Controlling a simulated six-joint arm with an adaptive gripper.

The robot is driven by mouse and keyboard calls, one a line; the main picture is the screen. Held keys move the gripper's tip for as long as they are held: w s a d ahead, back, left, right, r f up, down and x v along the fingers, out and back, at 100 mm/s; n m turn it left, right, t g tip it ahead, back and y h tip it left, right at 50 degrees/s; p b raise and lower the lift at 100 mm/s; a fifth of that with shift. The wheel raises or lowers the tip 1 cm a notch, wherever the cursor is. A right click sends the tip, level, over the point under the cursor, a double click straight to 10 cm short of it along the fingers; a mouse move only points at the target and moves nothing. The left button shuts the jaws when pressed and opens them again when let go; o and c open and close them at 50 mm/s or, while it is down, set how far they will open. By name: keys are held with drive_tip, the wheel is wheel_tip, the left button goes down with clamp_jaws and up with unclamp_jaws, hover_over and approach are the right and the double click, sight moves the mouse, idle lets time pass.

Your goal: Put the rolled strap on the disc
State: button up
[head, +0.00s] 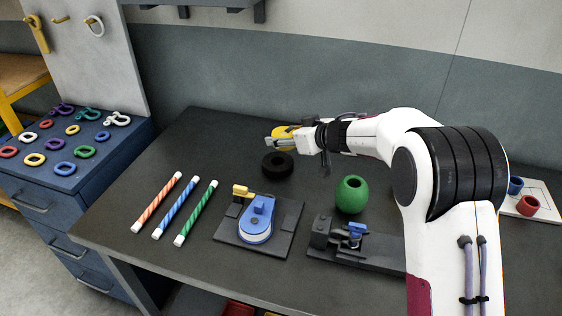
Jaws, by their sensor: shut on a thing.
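The rolled strap (284,131) is yellow and sits between the fingers of my gripper (275,141). The gripper covers part of it, and yellow shows on both sides of the fingers. My gripper is shut on the strap, just behind and above the disc in the picture. The disc (278,166) is black, thick and round with a hollow in its middle, and lies flat on the dark table. The strap looks raised above the table; I cannot tell the exact height or whether it is over the disc.
Striped orange, blue and green sticks (175,208) lie at the left. A blue device (257,219) on a plate, a green round pot (351,194) and a dark clamp fixture (340,239) stand in front. Red and blue cups (527,204) are at right. The table's back left is clear.

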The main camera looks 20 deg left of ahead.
hover_over(285, 169)
drive_tip(key=shift+a+f, duration=0.1)
drive_tip(key=shift+f, duration=2.75)
drive_tip(key=shift+f, duration=0.1)
drive_tip(key=shift+f, duration=1.75)
drive_tip(key=shift+f, duration=0.1)
drive_tip(key=o, duration=1.2)
drive_tip(key=shift+s+d+r, duration=0.3)
drive_tip(key=shift+d+r, duration=0.1)
drive_tip(key=shift+d, duration=0.05)
drive_tip(key=shift+v, duration=5.4)
